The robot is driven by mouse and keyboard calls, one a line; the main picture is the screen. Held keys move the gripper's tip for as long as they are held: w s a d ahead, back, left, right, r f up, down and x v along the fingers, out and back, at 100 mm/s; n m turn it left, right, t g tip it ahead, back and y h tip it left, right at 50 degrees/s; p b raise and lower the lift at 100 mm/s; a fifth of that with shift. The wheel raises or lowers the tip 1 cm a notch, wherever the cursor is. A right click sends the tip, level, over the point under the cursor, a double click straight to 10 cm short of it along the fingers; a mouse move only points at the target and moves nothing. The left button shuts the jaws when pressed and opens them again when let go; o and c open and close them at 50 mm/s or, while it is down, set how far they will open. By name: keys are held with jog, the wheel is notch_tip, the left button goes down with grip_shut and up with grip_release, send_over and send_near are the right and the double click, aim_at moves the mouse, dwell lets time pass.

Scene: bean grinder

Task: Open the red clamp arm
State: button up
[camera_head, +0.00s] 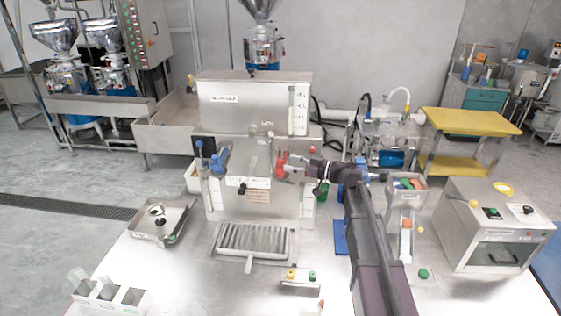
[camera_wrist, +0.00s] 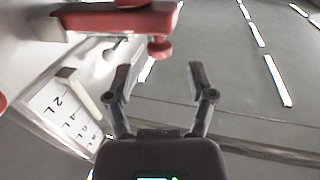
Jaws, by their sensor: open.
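The red clamp arm (camera_head: 281,163) is on the front right of the grey bean grinder machine (camera_head: 253,105). In the wrist view the red clamp arm (camera_wrist: 115,22) lies across the upper left, with a red knob (camera_wrist: 160,47) hanging from its right end. My gripper (camera_head: 297,168) is beside the red part in the head view, partly blended with it. In the wrist view my gripper (camera_wrist: 160,78) is open, its two fingers apart and nothing between them.
A blue clamp (camera_head: 219,160) is on the machine's left side. A printed scale label (camera_wrist: 62,112) is near the gripper's left. The wrist view's right side shows open floor.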

aim_at(280, 160)
jog(key=shift+x, duration=2.1)
grip_shut()
